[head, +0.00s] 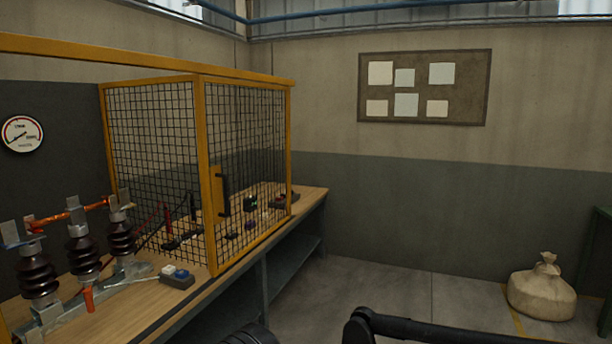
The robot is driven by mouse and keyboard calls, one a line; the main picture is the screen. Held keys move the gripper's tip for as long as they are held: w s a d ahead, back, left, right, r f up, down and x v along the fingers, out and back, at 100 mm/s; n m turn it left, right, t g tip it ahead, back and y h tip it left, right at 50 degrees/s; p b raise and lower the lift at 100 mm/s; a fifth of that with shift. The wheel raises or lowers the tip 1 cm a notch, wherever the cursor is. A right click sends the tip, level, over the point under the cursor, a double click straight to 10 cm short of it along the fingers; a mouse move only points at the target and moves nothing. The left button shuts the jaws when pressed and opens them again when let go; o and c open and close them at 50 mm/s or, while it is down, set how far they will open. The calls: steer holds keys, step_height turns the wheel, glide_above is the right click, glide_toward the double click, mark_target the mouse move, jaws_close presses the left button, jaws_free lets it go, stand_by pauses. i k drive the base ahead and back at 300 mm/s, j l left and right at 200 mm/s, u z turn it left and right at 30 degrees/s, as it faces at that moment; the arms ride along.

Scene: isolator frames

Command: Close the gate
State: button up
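The gate (222,192) is a yellow-framed panel of dark wire mesh with a black upright handle (224,195) near its left edge. It stands at the right end of the bench front, beneath a yellow top rail (150,59). A second mesh panel (150,140) runs back from the gate's left edge to the wall. The bench front to the left of the gate is open, with the insulators behind it uncovered. Dark parts of my arm (440,328) cross the bottom edge, apart from the gate in the picture. My gripper's fingers cannot be made out.
Brown ribbed insulators (83,250) with orange-red bars stand on the wooden bench (145,318), near a small box with a blue button (178,276). Small items lie behind the mesh. A sack (542,288) sits on the floor at right. The floor between is clear.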

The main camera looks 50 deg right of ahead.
mark_target(215, 175)
steer(key=z, duration=1.2)
